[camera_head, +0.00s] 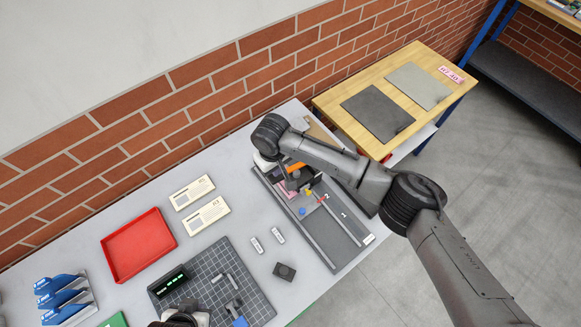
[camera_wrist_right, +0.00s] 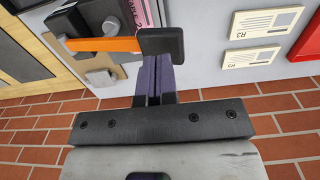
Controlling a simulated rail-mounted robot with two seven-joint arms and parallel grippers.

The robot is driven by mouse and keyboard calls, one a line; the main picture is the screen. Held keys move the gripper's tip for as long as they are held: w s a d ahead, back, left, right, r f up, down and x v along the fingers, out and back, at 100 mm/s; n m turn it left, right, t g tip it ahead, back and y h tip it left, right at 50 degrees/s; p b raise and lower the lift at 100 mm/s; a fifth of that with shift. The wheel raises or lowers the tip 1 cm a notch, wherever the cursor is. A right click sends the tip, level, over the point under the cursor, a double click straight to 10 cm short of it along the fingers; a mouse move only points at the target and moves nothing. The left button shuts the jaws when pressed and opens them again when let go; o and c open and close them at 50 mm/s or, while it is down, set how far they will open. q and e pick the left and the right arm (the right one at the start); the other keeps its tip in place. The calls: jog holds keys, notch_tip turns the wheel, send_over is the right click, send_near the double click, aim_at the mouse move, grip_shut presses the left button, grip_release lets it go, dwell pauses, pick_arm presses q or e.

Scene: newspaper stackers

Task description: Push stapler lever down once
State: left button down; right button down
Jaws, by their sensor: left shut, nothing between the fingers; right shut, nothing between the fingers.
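The stapler shows in the right wrist view as an orange lever (camera_wrist_right: 105,44) with a black block (camera_wrist_right: 163,43) at its end. In the head view its orange part (camera_head: 296,168) shows on the grey board, partly hidden by my right arm. My right gripper (camera_wrist_right: 153,72) is shut and empty, its dark fingers together. Their tips are at or just over the black end of the lever; I cannot tell whether they touch it. My left gripper (camera_head: 182,319) is at the bottom edge of the head view, shut and largely cut off, away from the stapler.
The grey board (camera_head: 338,250) has marked lanes and small coloured pieces. A red tray (camera_head: 139,245), two cards (camera_head: 208,216), a gridded mat (camera_head: 211,265) and a blue rack (camera_head: 66,298) stand to the left. A wooden table (camera_head: 432,62) is at the back right.

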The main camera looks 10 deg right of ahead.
jog(key=shift+f, duration=0.6)
jog(key=shift+f+b, duration=0.7)
jog(key=shift+f, duration=0.5)
jog(key=shift+f+b, duration=0.45)
jog(key=shift+f, duration=0.55)
jog(key=shift+r, duration=0.15)
notch_tip(320, 180, up, 4)
jog(key=p, duration=0.4)
jog(key=shift+d+p, duration=0.1)
jog(key=shift+p, duration=0.2)
notch_tip(320, 180, up, 6)
jog(key=p, duration=0.6)
